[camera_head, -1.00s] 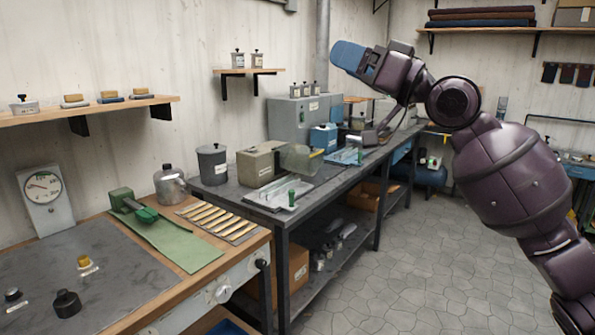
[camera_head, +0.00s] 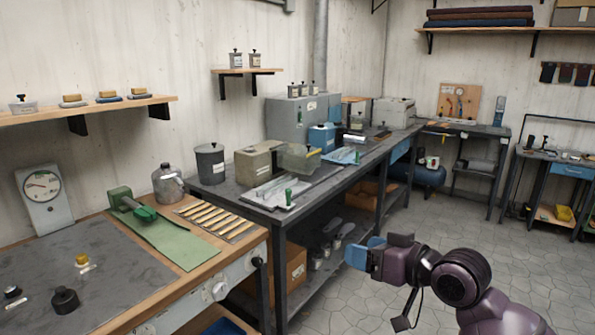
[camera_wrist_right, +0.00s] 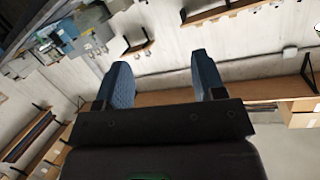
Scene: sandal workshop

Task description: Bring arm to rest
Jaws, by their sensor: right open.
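My right gripper (camera_head: 364,255) has blue fingers and sits low in the head view, in front of the dark workbench and over the grey floor. In the right wrist view its two blue fingers (camera_wrist_right: 164,80) stand apart with nothing between them. The purple right arm (camera_head: 465,285) comes in from the bottom right and is folded low. My left gripper is not in either view.
A dark workbench (camera_head: 265,204) with boxes and tools runs along the left wall. A wooden bench (camera_head: 205,262) with a green tool (camera_head: 130,205) is at the near left. The tiled floor (camera_head: 520,265) right of the arm is clear.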

